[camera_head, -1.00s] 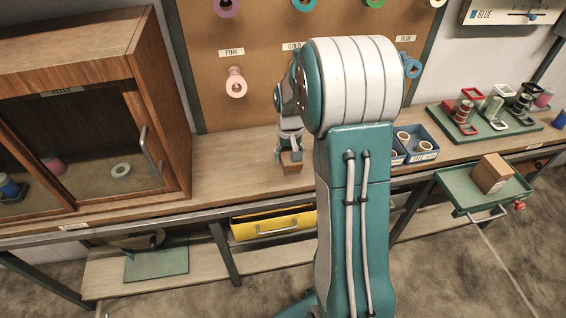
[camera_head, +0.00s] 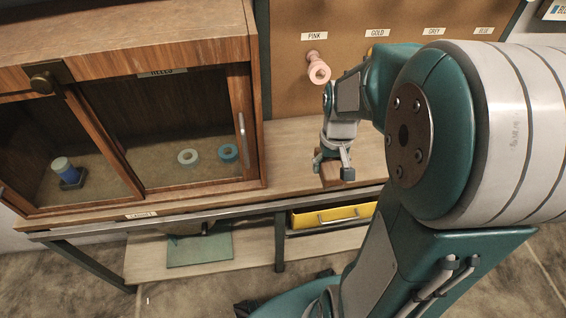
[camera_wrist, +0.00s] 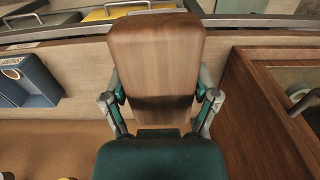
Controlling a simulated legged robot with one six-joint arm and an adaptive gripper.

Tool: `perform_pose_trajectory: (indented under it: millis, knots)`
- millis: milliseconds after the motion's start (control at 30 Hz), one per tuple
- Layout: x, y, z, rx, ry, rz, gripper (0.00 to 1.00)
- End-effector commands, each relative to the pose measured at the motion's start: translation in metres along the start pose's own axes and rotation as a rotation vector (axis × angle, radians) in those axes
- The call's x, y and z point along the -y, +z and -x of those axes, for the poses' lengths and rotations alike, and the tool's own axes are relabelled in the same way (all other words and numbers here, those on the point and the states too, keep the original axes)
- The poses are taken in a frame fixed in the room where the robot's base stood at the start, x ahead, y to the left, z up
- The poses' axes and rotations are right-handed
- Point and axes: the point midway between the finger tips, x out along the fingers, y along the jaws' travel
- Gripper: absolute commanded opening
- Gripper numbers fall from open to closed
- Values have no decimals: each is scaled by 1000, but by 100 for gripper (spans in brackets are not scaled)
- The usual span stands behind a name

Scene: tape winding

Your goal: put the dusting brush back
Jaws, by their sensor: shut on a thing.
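My gripper (camera_head: 337,164) is shut on a brown wooden block-like piece (camera_head: 331,174), apparently the dusting brush's wooden body. It is held low over the bench top, right of the wooden cabinet. In the wrist view the piece (camera_wrist: 157,65) fills the middle between the two fingers (camera_wrist: 161,97), one at each side. No bristles can be made out. I cannot tell whether the piece touches the bench.
The wooden cabinet (camera_head: 254,95) stands close left, with reels inside. A pink spool (camera_head: 317,68) hangs on the pegboard (camera_head: 350,18) behind. An open yellow drawer (camera_head: 335,215) is below the bench edge. A blue box (camera_wrist: 38,80) shows in the wrist view.

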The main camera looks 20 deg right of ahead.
Motion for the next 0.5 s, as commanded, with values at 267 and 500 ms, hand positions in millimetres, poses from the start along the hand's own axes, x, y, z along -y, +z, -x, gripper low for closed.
perform_pose_trajectory:
  millis: [267,500]
  knots:
    - [15,-34,-17,3,3,2,33]
    - [35,-78,-37,0,10,3,33]
